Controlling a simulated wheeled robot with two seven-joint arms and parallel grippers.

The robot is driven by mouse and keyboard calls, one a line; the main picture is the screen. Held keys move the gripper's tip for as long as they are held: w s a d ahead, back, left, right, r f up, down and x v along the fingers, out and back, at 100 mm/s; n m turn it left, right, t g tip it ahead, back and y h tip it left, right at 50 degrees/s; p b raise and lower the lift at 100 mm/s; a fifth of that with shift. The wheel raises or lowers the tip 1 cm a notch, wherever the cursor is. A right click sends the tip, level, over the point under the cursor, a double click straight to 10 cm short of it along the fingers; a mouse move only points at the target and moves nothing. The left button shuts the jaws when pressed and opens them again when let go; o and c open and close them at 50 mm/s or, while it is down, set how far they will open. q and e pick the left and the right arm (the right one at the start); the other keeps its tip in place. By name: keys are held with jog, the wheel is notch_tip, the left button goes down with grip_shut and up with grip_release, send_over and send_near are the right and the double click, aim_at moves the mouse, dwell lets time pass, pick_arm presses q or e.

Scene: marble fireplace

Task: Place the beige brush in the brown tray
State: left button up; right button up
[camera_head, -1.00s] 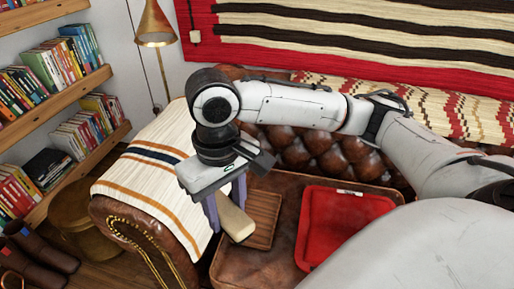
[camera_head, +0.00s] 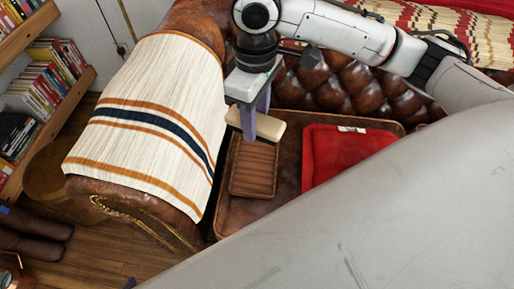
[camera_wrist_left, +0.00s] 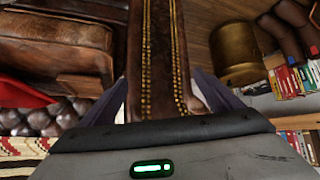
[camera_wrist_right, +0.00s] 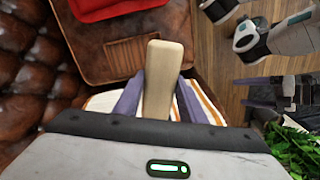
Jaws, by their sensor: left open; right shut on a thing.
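The beige brush (camera_head: 270,128) is held between the fingers of my right gripper (camera_head: 254,117), which is shut on it. In the head view it overlaps the far end of the brown tray (camera_head: 253,172), seemingly raised above it. The tray is slatted, looks empty and lies on the leather seat. In the right wrist view the brush (camera_wrist_right: 163,70) points away from the gripper, its tip overlapping the tray (camera_wrist_right: 122,58). My left gripper (camera_wrist_left: 158,80) is open and empty, facing the studded sofa arm in the left wrist view.
A red tray (camera_head: 345,155) lies right of the brown tray on the leather seat (camera_head: 285,208). A striped blanket (camera_head: 150,115) covers the sofa arm at the left. Bookshelves (camera_head: 40,85) stand further left. My own arm covers the lower right of the head view.

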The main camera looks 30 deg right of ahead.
jog(key=w+f+n+b, duration=0.4)
jog(key=w+f+n, duration=0.1)
jog(key=f+n, duration=0.7)
jog(key=n+b, duration=0.6)
jog(key=n, duration=0.8)
send_over(255, 173)
notch_tip(255, 173, down, 18)
jog(key=shift+f, duration=0.25)
pick_arm(q)
notch_tip(255, 173, down, 6)
jog(key=w, duration=0.1)
jog(key=shift+d+t+b, duration=0.3)
jog(key=shift+d+b, duration=0.05)
jog(key=shift+d, duration=0.05)
pick_arm(e)
jog(key=shift+f, duration=1.55)
jog(key=shift+f, duration=0.15)
jog(key=o, duration=1.1)
